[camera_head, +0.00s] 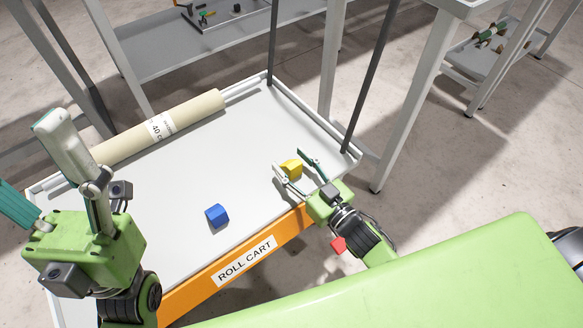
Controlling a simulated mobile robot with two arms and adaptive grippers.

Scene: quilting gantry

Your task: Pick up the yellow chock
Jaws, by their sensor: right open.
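The yellow chock (291,168) is a small block on the white deck of the roll cart (190,190), near its right end. My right gripper (289,159) reaches over the orange front edge and is open, with its two fingers spread on either side of the chock. I cannot tell whether either finger touches it. My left gripper (25,157) is at the left edge of the view, large and close to the camera. Its fingers are spread apart with nothing seen between them, and one is partly cut off by the frame.
A blue chock (217,216) lies on the deck, left of the yellow one. A long cream roll (160,128) lies along the back. Dark posts rise at the cart's far side. A red piece (338,244) shows below my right wrist. The deck's middle is clear.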

